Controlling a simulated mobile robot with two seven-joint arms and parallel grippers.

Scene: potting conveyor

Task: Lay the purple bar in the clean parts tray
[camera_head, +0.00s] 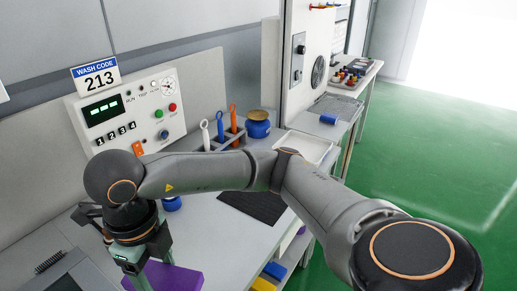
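A purple block (172,277), which looks like the purple bar, is at the bottom edge of the head view, partly cut off. My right gripper (150,265) hangs over its left end, fingers pointing down. The fingertips run near the frame's bottom edge, so I cannot tell whether they are closed on the block or beside it. A shallow white tray (322,150), possibly the clean parts tray, lies at the table's far right end, partly behind my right arm. My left gripper is not in view.
A control panel (130,110) stands at the back left. A holder with upright tools (228,138) and a blue pot (258,126) are behind my arm. A dark ribbed mat (256,205) lies mid-table.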

